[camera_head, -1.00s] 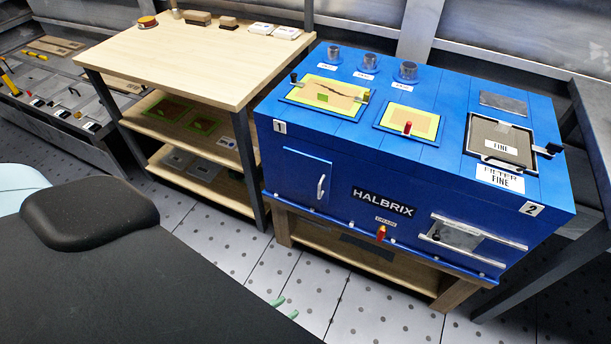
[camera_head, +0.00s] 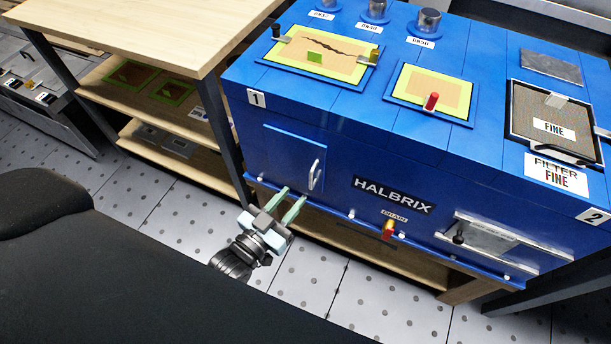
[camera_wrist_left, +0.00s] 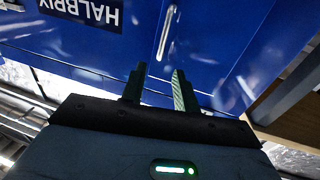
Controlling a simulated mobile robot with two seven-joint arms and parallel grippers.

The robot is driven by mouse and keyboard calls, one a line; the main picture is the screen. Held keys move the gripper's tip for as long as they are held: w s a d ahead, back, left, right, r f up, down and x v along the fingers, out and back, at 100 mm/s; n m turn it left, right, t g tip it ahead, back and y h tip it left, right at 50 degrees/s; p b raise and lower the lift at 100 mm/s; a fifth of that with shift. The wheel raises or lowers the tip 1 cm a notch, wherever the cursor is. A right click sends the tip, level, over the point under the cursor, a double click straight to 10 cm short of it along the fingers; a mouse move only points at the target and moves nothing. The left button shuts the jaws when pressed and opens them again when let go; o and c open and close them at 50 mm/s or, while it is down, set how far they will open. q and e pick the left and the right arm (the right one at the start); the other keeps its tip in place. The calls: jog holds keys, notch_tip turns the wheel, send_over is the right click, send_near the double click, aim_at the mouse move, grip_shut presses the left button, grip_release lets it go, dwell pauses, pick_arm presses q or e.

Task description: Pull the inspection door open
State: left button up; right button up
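The inspection door (camera_head: 291,160) is a blue panel at the left of the blue HALBRIX machine's front, and it looks closed. Its silver upright handle (camera_head: 315,174) is at the door's right side. My left gripper (camera_head: 291,199) is open and empty, its two pale green fingers pointing at the machine just below and left of the handle. In the left wrist view the handle (camera_wrist_left: 168,32) stands ahead, beyond the gap between the dark fingers (camera_wrist_left: 156,88), apart from them. My right gripper is not in view.
The blue machine (camera_head: 320,145) stands on a wooden stand. A red drain tap (camera_head: 388,229) and a silver-railed window (camera_head: 487,241) are to the right of the door. A wooden shelf table (camera_head: 150,35) stands at the left. The floor before the machine is clear.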

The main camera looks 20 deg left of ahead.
aim_at(298, 159)
pick_arm(q)
jog(key=x, duration=0.7)
jog(key=shift+b, duration=0.35)
jog(key=shift+w, duration=0.15)
jog(key=shift+c, duration=0.3)
grip_shut()
